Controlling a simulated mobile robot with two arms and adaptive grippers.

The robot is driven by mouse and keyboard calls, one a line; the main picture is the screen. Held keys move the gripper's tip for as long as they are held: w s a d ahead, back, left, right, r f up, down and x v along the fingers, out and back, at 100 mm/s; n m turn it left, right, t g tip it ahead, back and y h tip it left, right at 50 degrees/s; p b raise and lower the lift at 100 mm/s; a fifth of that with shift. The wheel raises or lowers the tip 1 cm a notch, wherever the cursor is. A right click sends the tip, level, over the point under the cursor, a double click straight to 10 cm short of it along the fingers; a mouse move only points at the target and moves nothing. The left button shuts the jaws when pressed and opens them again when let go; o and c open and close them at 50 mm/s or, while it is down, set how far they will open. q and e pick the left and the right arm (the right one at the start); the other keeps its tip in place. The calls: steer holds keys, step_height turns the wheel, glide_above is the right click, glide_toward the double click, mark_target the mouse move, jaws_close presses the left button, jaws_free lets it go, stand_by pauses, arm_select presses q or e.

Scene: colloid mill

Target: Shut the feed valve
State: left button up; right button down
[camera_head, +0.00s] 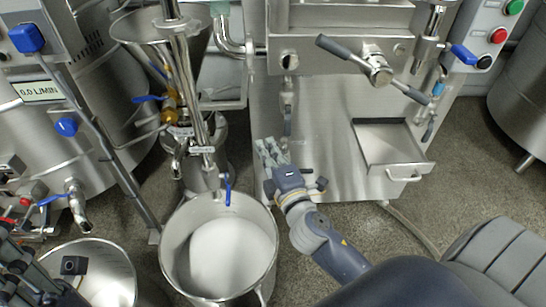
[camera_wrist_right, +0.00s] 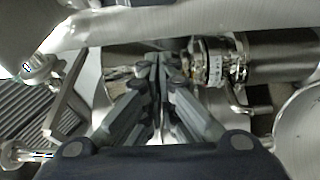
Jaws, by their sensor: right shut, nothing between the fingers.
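Below the steel hopper (camera_head: 160,28) is a brass valve body (camera_head: 171,98) with a blue lever (camera_head: 147,98) pointing left. Another blue lever (camera_head: 227,190) hangs upright on the outlet over the white-filled pot. No readable label tells me which one is the feed valve. My right gripper (camera_head: 268,150) is shut and empty, in front of the machine's steel cabinet, to the right of both levers and apart from them. In the right wrist view its fingers (camera_wrist_right: 158,64) meet, with steel pipework behind. My left gripper (camera_head: 38,272) shows partly at the lower left; its fingers are unclear.
A T-handle (camera_head: 376,70) and a drawer-like tray (camera_head: 393,150) stick out from the cabinet. A slanting pole (camera_head: 105,140) stands left of the hopper.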

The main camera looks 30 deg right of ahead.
mark_target(288, 129)
steer(key=w+d, duration=0.1)
steer(key=d+b, duration=0.1)
steer(key=w+d, duration=0.1)
steer(key=d, duration=0.1)
steer(key=shift+w+f+b, duration=0.1)
steer(key=shift+w+b, duration=0.25)
steer(key=shift+d+p, duration=0.15)
steer(key=shift+p, duration=0.2)
steer(key=shift+s+d+n+p, duration=0.1)
steer(key=shift+n+p, duration=0.2)
stand_by(0.3)
